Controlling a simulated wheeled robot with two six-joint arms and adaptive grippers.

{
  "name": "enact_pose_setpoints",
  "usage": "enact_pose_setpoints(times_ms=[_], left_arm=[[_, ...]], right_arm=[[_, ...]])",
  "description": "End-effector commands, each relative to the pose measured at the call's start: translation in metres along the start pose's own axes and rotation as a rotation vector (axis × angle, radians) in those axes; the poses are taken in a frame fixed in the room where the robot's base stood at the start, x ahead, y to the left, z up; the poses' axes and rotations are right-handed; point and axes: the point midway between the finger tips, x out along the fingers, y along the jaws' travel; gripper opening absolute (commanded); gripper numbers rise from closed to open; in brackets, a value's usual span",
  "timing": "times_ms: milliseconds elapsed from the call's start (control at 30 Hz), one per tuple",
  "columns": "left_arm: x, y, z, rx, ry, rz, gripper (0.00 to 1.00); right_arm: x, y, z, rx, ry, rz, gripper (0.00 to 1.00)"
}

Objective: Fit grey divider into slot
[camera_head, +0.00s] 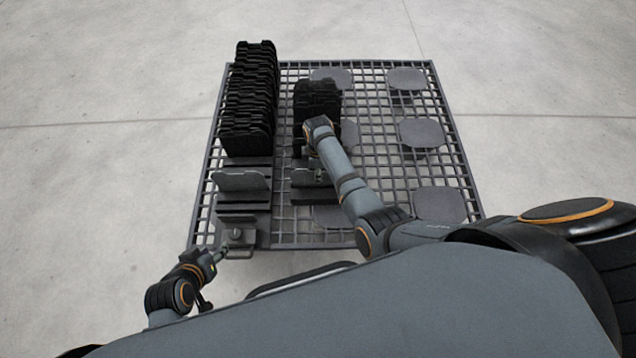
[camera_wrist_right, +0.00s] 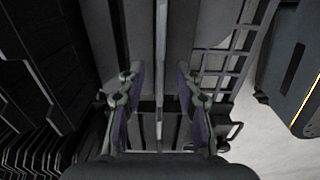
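A grey divider (camera_head: 310,178) stands upright in the middle row on the rack, partly hidden by my right arm. In the right wrist view its thin edge (camera_wrist_right: 160,60) runs between the two fingers of my right gripper (camera_wrist_right: 160,95), with a gap showing on each side. The right gripper is open. In the head view the right gripper (camera_head: 302,158) is mostly hidden beside the arm. Another grey divider (camera_head: 240,181) stands upright in the left row. My left gripper (camera_head: 221,256) is near the rack's front left corner, away from both dividers; its finger state is unclear.
Black dividers stand in a long row (camera_head: 250,100) at the back left and a shorter stack (camera_head: 318,95) behind the right gripper. Round-cornered grey pads (camera_head: 422,132) lie on the grid rack (camera_head: 460,165) to the right. A metal handle (camera_head: 238,252) is at the front left.

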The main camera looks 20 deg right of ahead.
Motion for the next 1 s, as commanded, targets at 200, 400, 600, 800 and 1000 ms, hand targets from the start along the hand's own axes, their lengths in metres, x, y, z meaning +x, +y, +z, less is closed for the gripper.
enact_pose_setpoints(times_ms=[200, 400, 600, 800, 1000], left_arm=[[-0.0002, 0.0001, -0.0031, 0.000, 0.015, 0.000, 0.40], [-0.0002, 0.0000, -0.0030, 0.000, 0.014, 0.000, 0.40], [-0.0002, 0.0000, -0.0029, 0.000, 0.014, 0.000, 0.40], [-0.0003, 0.0000, -0.0029, 0.000, 0.013, 0.000, 0.40], [-0.0003, 0.0000, -0.0029, 0.000, 0.013, 0.000, 0.40]], right_arm=[[0.0008, 0.0001, 0.0001, 0.000, 0.000, 0.000, 0.34], [0.0008, 0.0000, 0.0002, 0.000, 0.000, 0.000, 0.10], [0.0008, -0.0001, 0.0002, 0.000, 0.000, -0.001, 0.00], [0.0008, -0.0001, 0.0002, 0.000, 0.000, -0.001, 0.00], [0.0005, 0.0001, 0.0001, 0.000, 0.000, 0.000, 0.00]])
